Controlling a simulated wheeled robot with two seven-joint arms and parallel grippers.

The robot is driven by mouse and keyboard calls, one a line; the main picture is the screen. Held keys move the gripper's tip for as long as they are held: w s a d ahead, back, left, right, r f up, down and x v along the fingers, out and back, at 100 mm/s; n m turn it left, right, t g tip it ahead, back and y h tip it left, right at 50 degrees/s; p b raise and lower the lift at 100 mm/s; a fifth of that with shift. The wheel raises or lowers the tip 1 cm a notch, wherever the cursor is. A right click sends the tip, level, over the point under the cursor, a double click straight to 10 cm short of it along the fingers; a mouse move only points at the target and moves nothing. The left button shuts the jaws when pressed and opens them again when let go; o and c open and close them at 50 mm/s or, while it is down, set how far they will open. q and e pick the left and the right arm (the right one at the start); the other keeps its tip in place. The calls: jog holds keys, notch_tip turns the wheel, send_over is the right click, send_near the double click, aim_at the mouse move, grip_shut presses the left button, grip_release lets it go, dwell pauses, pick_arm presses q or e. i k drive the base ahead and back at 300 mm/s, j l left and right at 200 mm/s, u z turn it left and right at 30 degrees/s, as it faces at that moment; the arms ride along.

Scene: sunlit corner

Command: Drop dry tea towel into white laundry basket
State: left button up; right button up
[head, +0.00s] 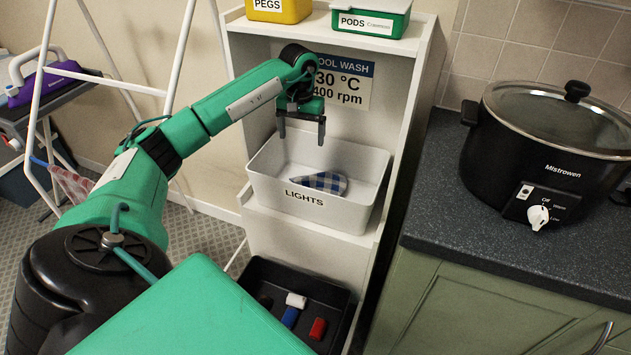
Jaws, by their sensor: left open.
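A blue and white checked tea towel (325,182) lies folded on the floor of the white laundry basket (268,187), which is labelled LIGHTS and stands on a shelf of the white unit. My left gripper (302,136) is open and empty above the basket's back part, pointing down. It is apart from the towel. My right gripper is not in view.
A yellow PEGS box (278,12) and a green PODS box (369,20) stand on the unit's top. A black tray (262,270) with small items sits below. A black slow cooker (548,160) stands on the dark worktop (470,235) at right. White rack poles (178,60) stand behind my left arm.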

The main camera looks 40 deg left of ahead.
aim_at(269, 172)
jog(key=k, duration=0.85)
